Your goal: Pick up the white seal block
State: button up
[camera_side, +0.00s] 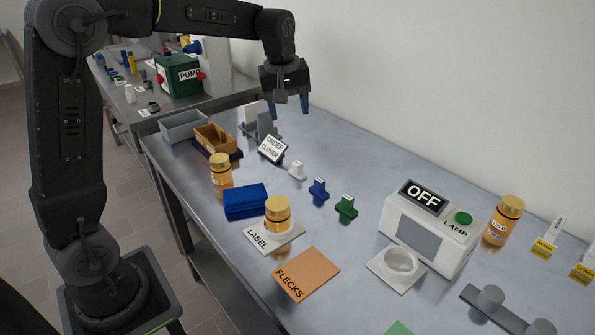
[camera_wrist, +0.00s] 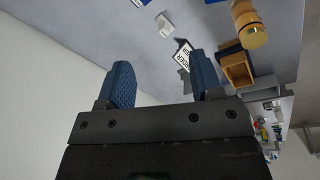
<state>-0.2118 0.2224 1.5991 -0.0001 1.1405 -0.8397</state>
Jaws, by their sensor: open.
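The white seal block (camera_side: 297,170) is a small white piece with an upright grip. It stands on the grey table in a row with a blue seal block (camera_side: 318,190) and a green seal block (camera_side: 346,208). In the wrist view the white block (camera_wrist: 164,26) shows beyond my fingers, near the top middle. My gripper (camera_side: 290,104) hangs above the back of the table, well apart from the white block. In the wrist view its two blue fingers (camera_wrist: 161,72) are spread with nothing between them.
A black-framed order sign (camera_side: 273,149) stands close behind the white block. Wooden box (camera_side: 216,138), grey tray (camera_side: 184,125), amber jar (camera_side: 221,176) and blue box (camera_side: 246,201) are to its left. Table behind the seal blocks is clear.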

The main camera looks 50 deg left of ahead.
jog(key=w+a+f+n+g, duration=0.1)
jog(key=w+a+f+n, duration=0.25)
jog(key=w+f, duration=0.2)
jog(key=n+g, duration=0.1)
jog(key=n, duration=0.3)
send_over(299, 163)
notch_tip(299, 163, down, 6)
jog(key=f, duration=0.1)
jog(key=shift+m, duration=0.25)
jog(key=f, duration=0.7)
jog(key=shift+s+a+f, duration=0.1)
jog(key=shift+s+f, duration=0.15)
jog(key=shift+f, duration=0.05)
jog(key=shift+w+d+f, duration=0.1)
jog(key=shift+f, duration=1.25)
jog(key=shift+w+d+f, duration=0.1)
jog(key=shift+f, duration=1.2)
jog(key=shift+c, duration=0.4)
jog(key=c, duration=0.9)
